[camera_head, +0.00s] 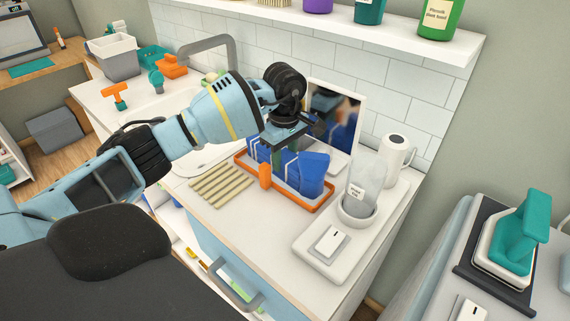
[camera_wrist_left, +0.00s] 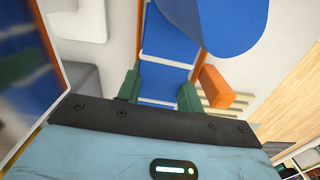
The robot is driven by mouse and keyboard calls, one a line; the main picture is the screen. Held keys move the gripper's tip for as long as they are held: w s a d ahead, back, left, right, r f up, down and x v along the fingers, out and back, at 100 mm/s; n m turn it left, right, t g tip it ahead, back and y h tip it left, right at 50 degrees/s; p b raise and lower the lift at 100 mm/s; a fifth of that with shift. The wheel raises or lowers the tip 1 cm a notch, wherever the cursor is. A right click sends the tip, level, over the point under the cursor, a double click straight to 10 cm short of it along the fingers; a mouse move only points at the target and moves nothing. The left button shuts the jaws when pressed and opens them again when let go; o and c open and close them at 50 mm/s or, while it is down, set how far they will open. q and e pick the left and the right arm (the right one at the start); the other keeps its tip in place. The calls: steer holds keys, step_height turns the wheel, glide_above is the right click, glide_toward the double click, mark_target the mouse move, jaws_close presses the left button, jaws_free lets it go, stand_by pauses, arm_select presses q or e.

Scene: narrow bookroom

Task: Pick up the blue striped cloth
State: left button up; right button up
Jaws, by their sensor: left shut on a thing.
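The blue striped cloth (camera_head: 309,174) is blue with white stripes and stands bunched up in a shallow orange tray (camera_head: 318,209) on the white counter. My left gripper (camera_head: 277,152) reaches down onto the cloth's left part from above. In the left wrist view, the green fingertips of the gripper (camera_wrist_left: 160,98) sit on either side of the cloth (camera_wrist_left: 165,75), shut on it. I cannot tell whether the cloth is clear of the tray floor. My right gripper is not in view.
An orange block (camera_head: 265,176) stands at the tray's near edge, beside a slatted rack (camera_head: 222,185). A clear jar (camera_head: 361,188), a white scale (camera_head: 330,243) and a white canister (camera_head: 396,151) stand to the right. A mirror-like panel (camera_head: 335,118) is close behind my gripper.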

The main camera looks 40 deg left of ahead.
mark_target(285, 155)
arm_select(q)
steer(key=shift+r, duration=0.15)
step_height(285, 155, up, 10)
steer(key=shift+f, duration=0.1)
stand_by(0.5)
